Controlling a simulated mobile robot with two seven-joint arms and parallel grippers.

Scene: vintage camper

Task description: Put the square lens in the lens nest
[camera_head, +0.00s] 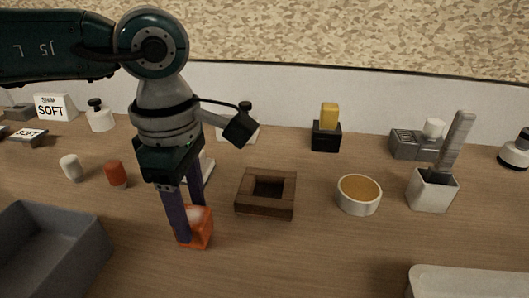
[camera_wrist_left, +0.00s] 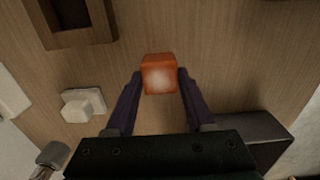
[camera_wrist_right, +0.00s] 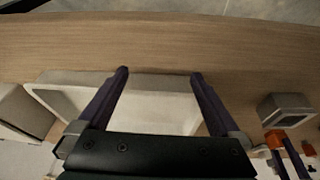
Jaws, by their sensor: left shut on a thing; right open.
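The square lens (camera_head: 196,229) is an orange-red block with a paler, whitish face. My left gripper (camera_head: 189,238) points down and is shut on it, at or just above the wooden counter; I cannot tell if it touches. In the left wrist view the lens (camera_wrist_left: 159,75) sits between the fingertips. The lens nest (camera_head: 265,210), a dark brown square wooden frame with a square hollow, lies to the right of the lens; its hollow looks empty. It also shows in the left wrist view (camera_wrist_left: 84,38). My right gripper (camera_wrist_right: 160,73) is open and empty over a pale tray.
A grey bin (camera_head: 87,246) stands at the front left. A red cylinder (camera_head: 116,175) and a white one (camera_head: 71,168) stand behind it. A round bowl (camera_head: 359,205) and a white holder (camera_head: 431,194) stand right of the nest. The pale tray (camera_head: 468,283) is front right. The counter before the nest is clear.

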